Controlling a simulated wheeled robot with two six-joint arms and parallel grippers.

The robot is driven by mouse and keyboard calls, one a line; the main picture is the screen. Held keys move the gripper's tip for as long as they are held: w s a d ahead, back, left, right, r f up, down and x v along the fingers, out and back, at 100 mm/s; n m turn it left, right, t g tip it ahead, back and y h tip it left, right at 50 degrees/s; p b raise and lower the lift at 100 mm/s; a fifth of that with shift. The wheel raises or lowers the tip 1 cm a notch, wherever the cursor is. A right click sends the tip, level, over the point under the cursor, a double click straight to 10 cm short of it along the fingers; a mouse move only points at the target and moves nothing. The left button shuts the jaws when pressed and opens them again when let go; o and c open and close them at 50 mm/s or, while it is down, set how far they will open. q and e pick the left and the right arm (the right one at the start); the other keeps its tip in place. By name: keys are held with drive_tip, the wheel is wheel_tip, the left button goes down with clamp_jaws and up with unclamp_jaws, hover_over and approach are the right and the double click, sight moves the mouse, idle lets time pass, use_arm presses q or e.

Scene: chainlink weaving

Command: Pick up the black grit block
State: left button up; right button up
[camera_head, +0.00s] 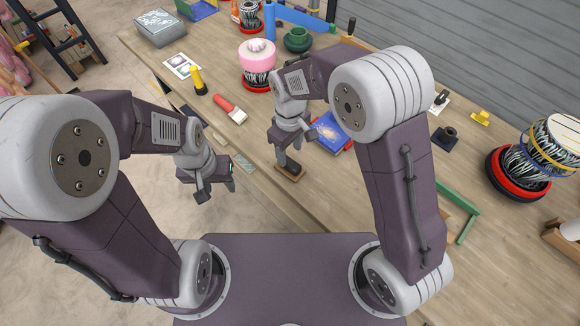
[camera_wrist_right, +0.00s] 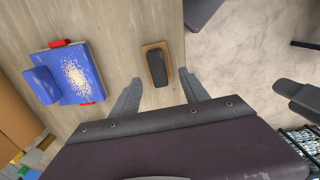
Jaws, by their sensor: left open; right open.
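The black grit block (camera_wrist_right: 158,68) lies on a brown wooden base near the table edge in the right wrist view. In the head view its brown base (camera_head: 290,173) shows just below my right gripper (camera_head: 290,158), which partly covers it. In the right wrist view my right gripper (camera_wrist_right: 161,77) is open, with one finger on each side of the block's line and the block just beyond the fingertips. I cannot tell whether they touch. My left gripper (camera_head: 217,188) is open and empty, over the floor side of the table edge.
A green bracket (camera_head: 467,225) and a black-and-white woven basket (camera_head: 530,165) stand at the right.

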sight(290, 162)
wheel_tip(290, 162, down, 2)
drive_tip(key=shift+w+d+f, duration=0.15)
drive_tip(key=shift+w+f, duration=0.1)
drive_tip(key=shift+f, duration=0.05)
wheel_tip(290, 162, down, 5)
drive_tip(key=shift+r+p, duration=0.2)
drive_tip(key=shift+p, duration=0.4)
drive_tip(key=shift+f, duration=0.25)
drive_tip(key=c, duration=1)
